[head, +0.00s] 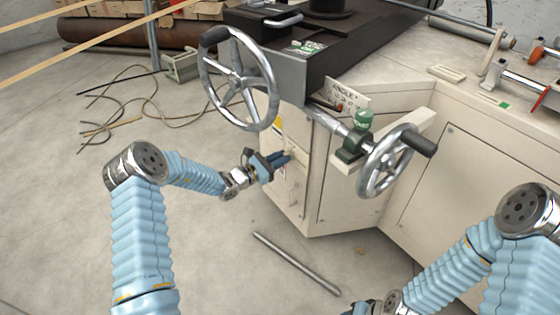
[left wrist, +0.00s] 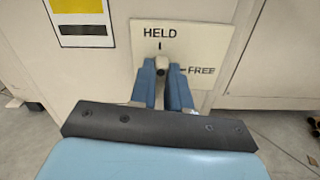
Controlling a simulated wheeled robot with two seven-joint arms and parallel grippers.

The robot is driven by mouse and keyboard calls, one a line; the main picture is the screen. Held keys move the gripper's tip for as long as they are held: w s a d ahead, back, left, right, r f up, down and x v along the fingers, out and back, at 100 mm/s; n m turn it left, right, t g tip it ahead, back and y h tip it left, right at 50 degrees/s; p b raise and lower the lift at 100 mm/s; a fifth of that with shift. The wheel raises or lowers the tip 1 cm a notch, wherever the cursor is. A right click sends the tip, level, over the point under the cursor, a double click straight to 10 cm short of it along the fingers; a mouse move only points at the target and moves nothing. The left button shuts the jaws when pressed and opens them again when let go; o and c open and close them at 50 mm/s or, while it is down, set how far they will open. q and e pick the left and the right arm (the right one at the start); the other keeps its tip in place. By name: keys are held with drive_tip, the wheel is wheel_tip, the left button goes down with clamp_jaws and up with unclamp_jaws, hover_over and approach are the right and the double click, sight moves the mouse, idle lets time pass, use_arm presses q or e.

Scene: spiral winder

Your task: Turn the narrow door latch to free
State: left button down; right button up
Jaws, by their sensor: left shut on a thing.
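The narrow door latch (left wrist: 162,62) is a small pale handle on a cream plate (left wrist: 201,43) marked HELD at the top and FREE at the right. In the left wrist view its visible end stands upright, toward the HELD mark. My left gripper (left wrist: 163,75) is shut on the latch, with one blue finger on each side; the fingers hide its lower part. In the head view my left gripper (head: 285,157) reaches the narrow door (head: 291,191) from the left. My right gripper is mostly cut off at the bottom edge, and its fingers are hidden.
A large handwheel (head: 239,80) is above my left gripper. A smaller handwheel (head: 388,162) with a dark handle juts out to the right. A metal rod (head: 296,263) lies on the floor below. A cable (head: 150,105) lies at the back left. The floor between my arms is mostly clear.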

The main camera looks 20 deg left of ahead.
use_arm(q)
drive_tip(key=shift+s+d+f+m+b, duration=0.15)
drive_tip(key=shift+f+m+b, duration=0.1)
drive_tip(key=shift+m+b, duration=2.9)
drive_tip(key=shift+s+d+f+m+b, duration=0.1)
drive_tip(key=shift+d+f+m+b, duration=0.1)
drive_tip(key=shift+m+b, duration=2.9)
drive_tip(key=shift+s+d+f+m+b, duration=0.1)
drive_tip(key=shift+f+m+b, duration=0.15)
drive_tip(key=shift+m+b, duration=2.85)
use_arm(e)
wheel_tip(320, 180, down, 21)
drive_tip(key=w+d+b, duration=0.1)
drive_tip(key=b, duration=0.1)
drive_tip(key=shift+d+f, duration=0.2)
drive_tip(key=shift+d, duration=0.15)
use_arm(q)
drive_tip(key=shift+n+b, duration=0.3)
drive_tip(key=shift+n, duration=0.75)
drive_tip(key=c, duration=1.1)
unclamp_jaws()
drive_tip(key=p+v, duration=0.1)
drive_tip(key=v, duration=1.2)
drive_tip(key=shift+s+a, duration=0.25)
drive_tip(key=shift+s, duration=0.05)
use_arm(e)
drive_tip(key=shift+r, duration=0.45)
